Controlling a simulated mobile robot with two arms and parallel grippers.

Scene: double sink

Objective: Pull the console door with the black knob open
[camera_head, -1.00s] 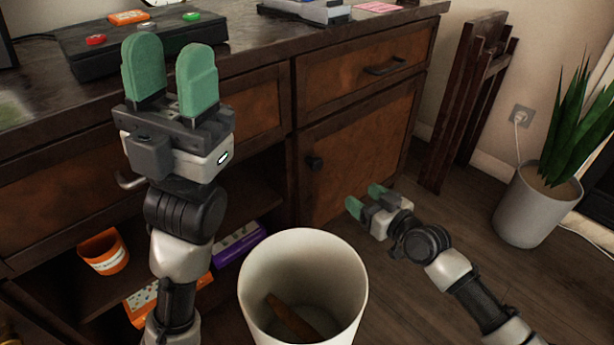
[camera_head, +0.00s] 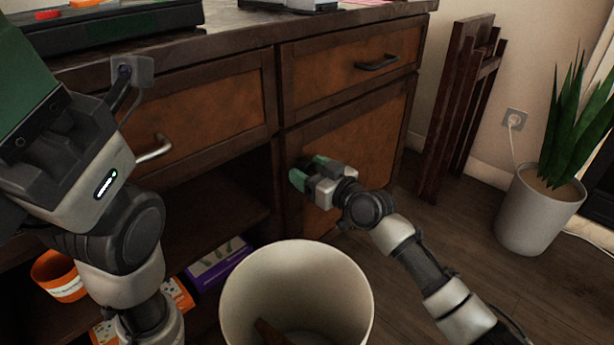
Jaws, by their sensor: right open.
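The console door (camera_head: 365,140) is a brown wood panel in a dark frame, below the right drawer, and it looks closed. Its black knob sat near the door's left edge and is now mostly hidden by my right gripper. My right gripper (camera_head: 305,172), with green fingertips, is open at the knob's place; I cannot tell whether the knob is between the fingers. My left gripper (camera_head: 28,85) is large and close at the left edge, its fingers cut off by the frame.
A white bin (camera_head: 296,262) with a brown item inside stands in front of the console. The open shelf holds an orange cup (camera_head: 60,277) and a purple box (camera_head: 218,262). A potted plant (camera_head: 540,208) and a folded wooden stand (camera_head: 460,110) are at the right.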

